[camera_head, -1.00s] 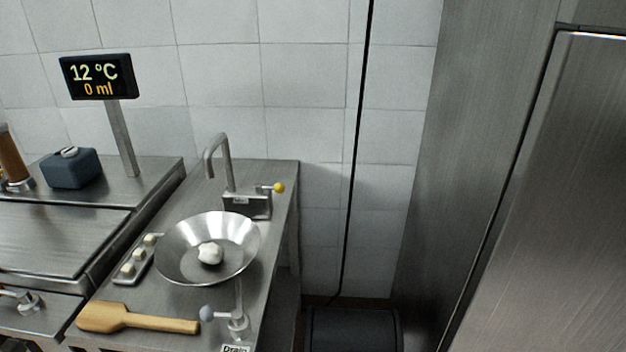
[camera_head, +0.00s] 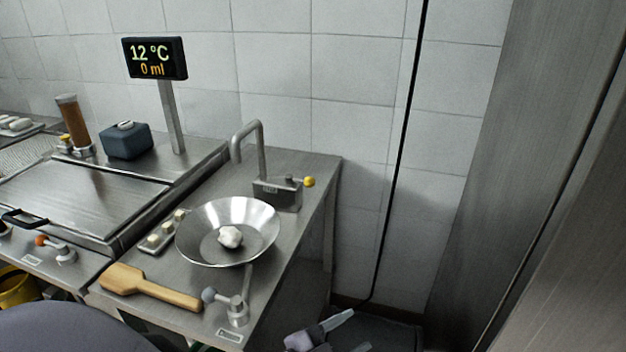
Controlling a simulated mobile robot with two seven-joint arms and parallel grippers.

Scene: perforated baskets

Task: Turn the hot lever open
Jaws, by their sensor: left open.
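A metal tap block (camera_head: 277,194) with a bent spout stands at the back right of the steel counter. A lever with a yellow ball (camera_head: 309,182) sticks out from its right side; the block's label is too small to read, so I cannot tell for sure that this is the hot lever. My left gripper (camera_head: 350,335) is at the bottom edge, right of the counter, with its fingers apart and empty. It is well below and in front of the yellow-ball lever, touching nothing visible. My right gripper is not in view.
A steel bowl (camera_head: 200,245) with a white lump (camera_head: 230,237) sits below the spout. A wooden paddle (camera_head: 150,287) and a grey-ball drain lever (camera_head: 208,295) are at the counter front. A display (camera_head: 154,58) reads 12 °C, 0 ml.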

